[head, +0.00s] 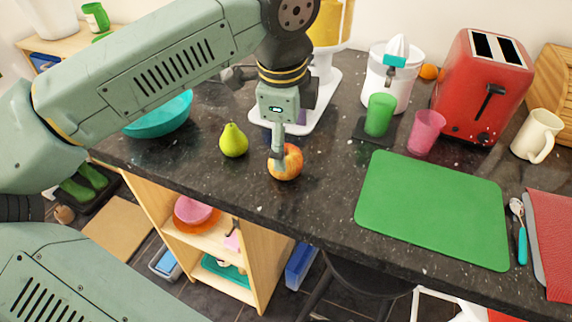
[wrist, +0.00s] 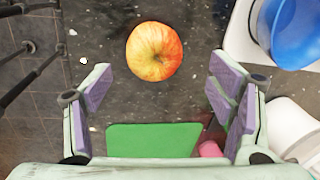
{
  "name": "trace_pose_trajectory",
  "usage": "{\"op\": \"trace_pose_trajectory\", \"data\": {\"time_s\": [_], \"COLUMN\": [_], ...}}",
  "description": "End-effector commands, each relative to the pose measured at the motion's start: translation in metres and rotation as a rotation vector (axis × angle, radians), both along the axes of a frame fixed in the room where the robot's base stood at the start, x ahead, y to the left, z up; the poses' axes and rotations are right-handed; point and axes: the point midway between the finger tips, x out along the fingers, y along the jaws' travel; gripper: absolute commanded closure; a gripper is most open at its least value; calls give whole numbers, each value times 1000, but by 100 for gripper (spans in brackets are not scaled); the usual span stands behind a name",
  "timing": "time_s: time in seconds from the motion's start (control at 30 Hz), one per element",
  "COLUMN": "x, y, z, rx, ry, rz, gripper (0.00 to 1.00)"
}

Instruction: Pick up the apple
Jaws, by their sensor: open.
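The apple (head: 286,163), red and yellow, sits on the dark granite counter near its front edge, just right of a green pear. In the head view my gripper (head: 277,153) points down at the apple and hides part of its upper left. In the wrist view the apple (wrist: 154,51) lies beyond the fingertips, near the top middle. My gripper (wrist: 158,85) is open there, with its purple-padded fingers wide apart and nothing between them. I cannot tell from the head view whether a finger touches the apple.
The pear (head: 233,141) stands close on the left, with a teal bowl (head: 160,118) beyond it. A white-based appliance (head: 318,112) stands behind. A green cutting board (head: 432,208) lies to the right. The counter's front edge is near the apple. Bare counter lies between apple and board.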

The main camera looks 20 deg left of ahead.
Motion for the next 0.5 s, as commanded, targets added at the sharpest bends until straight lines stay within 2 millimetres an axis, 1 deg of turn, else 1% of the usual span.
{"op": "trace_pose_trajectory", "data": {"time_s": [0.17, 0.3, 0.4, 0.5], "x": [0, -2, 1, 3], "y": [1, 3, 4, 4], "z": [-14, -35, -50, -55], "rx": [-1, -3, -1, -1], "ry": [0, 0, 0, -1], "rz": [-2, -4, -4, -4], "gripper": [24, 24, 24, 24]}}
